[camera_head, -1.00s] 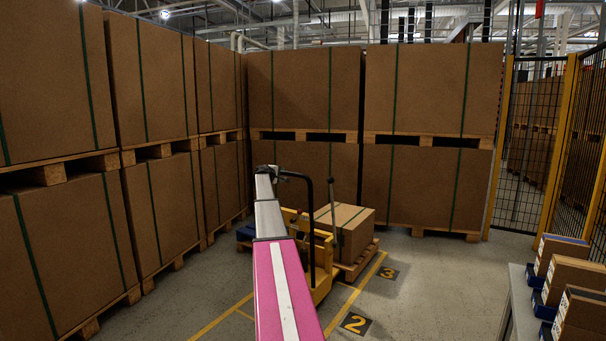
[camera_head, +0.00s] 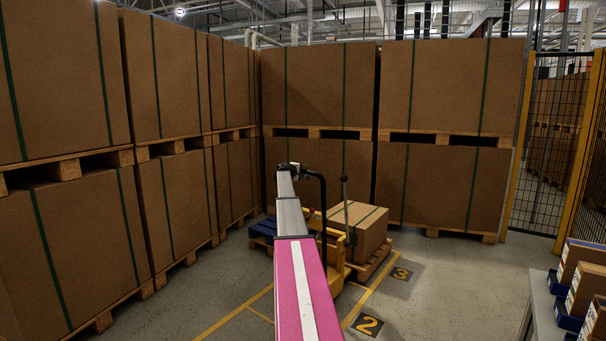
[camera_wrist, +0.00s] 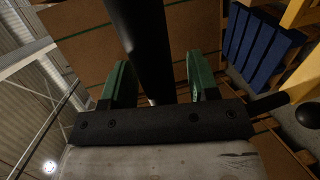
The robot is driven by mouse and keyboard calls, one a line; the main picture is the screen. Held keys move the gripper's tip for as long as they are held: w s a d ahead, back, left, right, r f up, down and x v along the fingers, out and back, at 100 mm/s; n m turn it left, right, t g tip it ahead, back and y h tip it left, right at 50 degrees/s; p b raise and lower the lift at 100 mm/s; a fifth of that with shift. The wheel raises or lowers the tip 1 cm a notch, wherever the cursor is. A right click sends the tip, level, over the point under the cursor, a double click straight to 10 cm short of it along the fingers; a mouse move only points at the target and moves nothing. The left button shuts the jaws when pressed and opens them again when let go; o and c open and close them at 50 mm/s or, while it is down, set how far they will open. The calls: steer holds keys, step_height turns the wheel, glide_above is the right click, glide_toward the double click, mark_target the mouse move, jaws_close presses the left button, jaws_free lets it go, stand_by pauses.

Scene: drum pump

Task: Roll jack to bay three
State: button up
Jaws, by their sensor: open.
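The yellow pallet jack (camera_head: 337,262) stands mid-floor with its black looped handle (camera_head: 323,190) upright. Bay three is the floor area by the dark "3" plate (camera_head: 401,274), to the right of the jack. My arm reaches forward, and my gripper (camera_head: 286,168) is at the handle's top. In the wrist view my gripper (camera_wrist: 162,78) is open, with its green-padded fingers on either side of a black bar (camera_wrist: 146,45), which looks like the handle. Gaps show between bar and pads. The jack's forks are hidden.
A strapped carton (camera_head: 362,230) on a small pallet stands right beside the jack, with a thin upright lever near it. A blue pallet (camera_head: 262,230) lies behind. Stacked cartons wall the left and back. A bench with boxes (camera_head: 578,290) stands at right.

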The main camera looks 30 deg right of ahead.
steer(key=shift+w+d+f, duration=0.1)
steer(key=shift+w+d, duration=0.1)
steer(key=shift+d, duration=0.3)
jaws_close()
steer(key=shift+w+d, duration=0.1)
steer(key=shift+d, duration=0.15)
steer(key=shift+w+d, duration=0.15)
steer(key=shift+d, duration=0.25)
jaws_free()
steer(key=shift+a, duration=0.1)
